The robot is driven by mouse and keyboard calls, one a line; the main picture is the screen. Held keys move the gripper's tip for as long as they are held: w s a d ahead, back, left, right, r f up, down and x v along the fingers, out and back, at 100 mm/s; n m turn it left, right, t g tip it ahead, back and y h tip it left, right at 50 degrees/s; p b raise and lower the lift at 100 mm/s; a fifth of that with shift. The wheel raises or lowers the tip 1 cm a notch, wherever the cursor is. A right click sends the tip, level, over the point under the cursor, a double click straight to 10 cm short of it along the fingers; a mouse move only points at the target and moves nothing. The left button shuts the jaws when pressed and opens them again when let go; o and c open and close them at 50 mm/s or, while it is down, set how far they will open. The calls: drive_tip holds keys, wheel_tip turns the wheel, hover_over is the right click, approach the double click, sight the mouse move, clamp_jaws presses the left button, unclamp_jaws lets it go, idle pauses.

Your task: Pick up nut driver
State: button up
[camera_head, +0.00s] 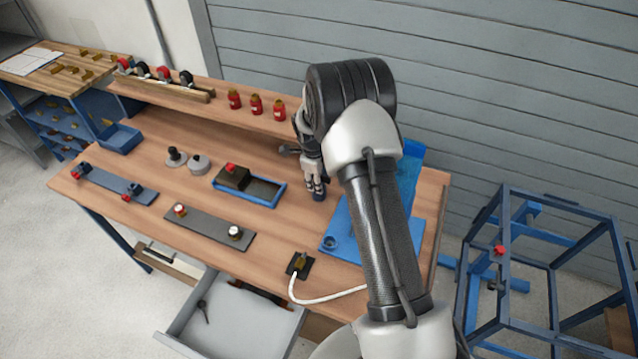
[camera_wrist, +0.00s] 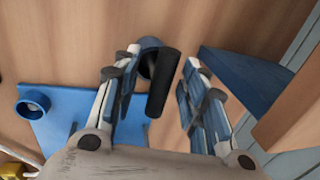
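In the wrist view, a black cylindrical handle (camera_wrist: 163,84), which I take to be the nut driver, stands between my fingers, its far end at a dark blue round cup (camera_wrist: 149,44). My gripper (camera_wrist: 161,57) is open around the handle, with a visible gap on each side. In the head view, my gripper (camera_head: 316,186) points down over the wooden bench, just left of the blue panel. The dark blue cup (camera_head: 319,196) shows below the fingertips there. The handle itself cannot be made out in the head view, and its lower end is hidden.
A blue panel (camera_head: 340,243) with a ring holder lies right of my gripper, with a blue upright board (camera_head: 411,165) behind. A blue tray (camera_head: 262,201) is close on the left. Red bottles (camera_head: 256,104) stand on the rear shelf. An open drawer (camera_head: 240,325) juts out in front.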

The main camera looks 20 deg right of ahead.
clamp_jaws()
drive_tip(key=shift+r, duration=0.15)
idle(0.4)
